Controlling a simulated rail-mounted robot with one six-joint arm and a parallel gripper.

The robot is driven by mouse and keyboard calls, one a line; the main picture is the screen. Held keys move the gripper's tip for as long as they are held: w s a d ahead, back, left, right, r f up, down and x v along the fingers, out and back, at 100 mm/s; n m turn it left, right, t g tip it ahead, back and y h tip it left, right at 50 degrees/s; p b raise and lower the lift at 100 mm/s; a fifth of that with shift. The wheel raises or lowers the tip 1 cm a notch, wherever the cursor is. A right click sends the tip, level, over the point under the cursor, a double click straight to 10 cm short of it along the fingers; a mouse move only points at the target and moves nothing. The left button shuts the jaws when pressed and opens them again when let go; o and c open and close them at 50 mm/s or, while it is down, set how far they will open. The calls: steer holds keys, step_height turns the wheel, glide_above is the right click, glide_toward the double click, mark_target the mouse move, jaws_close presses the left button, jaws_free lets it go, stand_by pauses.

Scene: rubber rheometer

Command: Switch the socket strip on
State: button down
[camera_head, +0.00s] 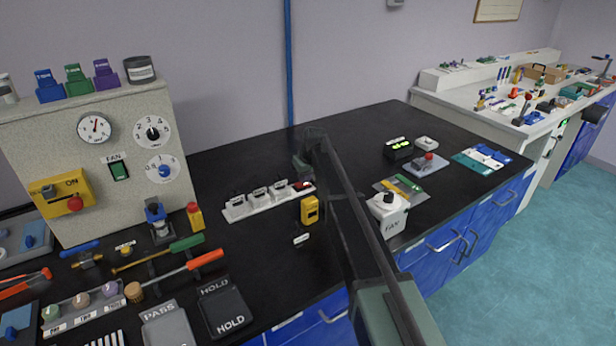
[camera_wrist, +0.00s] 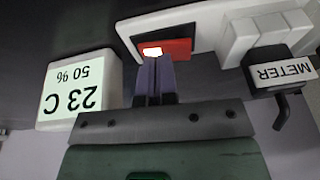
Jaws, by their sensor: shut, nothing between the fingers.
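The white socket strip (camera_head: 238,211) lies on the black bench, with several labelled plugs in a row. Its red rocker switch (camera_head: 304,186) is at the right end. In the wrist view the strip (camera_wrist: 207,20) runs along the top, and the red switch (camera_wrist: 180,47) shows a bright white patch at its left side. My gripper (camera_wrist: 152,62) is shut and empty, its fingertips at the switch's lower edge; I cannot tell whether they touch it. In the head view my gripper (camera_head: 303,172) is just above the switch, partly hidden by my arm.
A white block reading 23 C, 50 % (camera_wrist: 78,90) is close on the left. A yellow device (camera_head: 310,210) stands just in front of the strip. Bench behind the strip is clear.

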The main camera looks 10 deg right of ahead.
steer(key=shift+a+r, duration=0.1)
steer(key=shift+a, duration=0.1)
steer(key=shift+r+p, duration=0.35)
steer(key=shift+p, duration=0.05)
steer(key=r+p, duration=0.4)
steer(key=shift+d+r+p, duration=0.3)
steer(key=shift+r+p, duration=0.1)
steer(key=d+p+v, duration=0.1)
steer(key=p+v, duration=0.6)
steer(key=v, duration=0.1)
steer(key=shift+w+d+p, duration=0.2)
steer(key=shift+d+p, duration=0.15)
steer(key=s+d+m+g+h, duration=0.2)
steer(key=s+d+m, duration=0.1)
steer(key=s, duration=3.8)
steer(key=shift+d+f+m+g, duration=0.2)
steer(key=shift+f+m+g, duration=0.15)
steer(key=shift+m, duration=0.55)
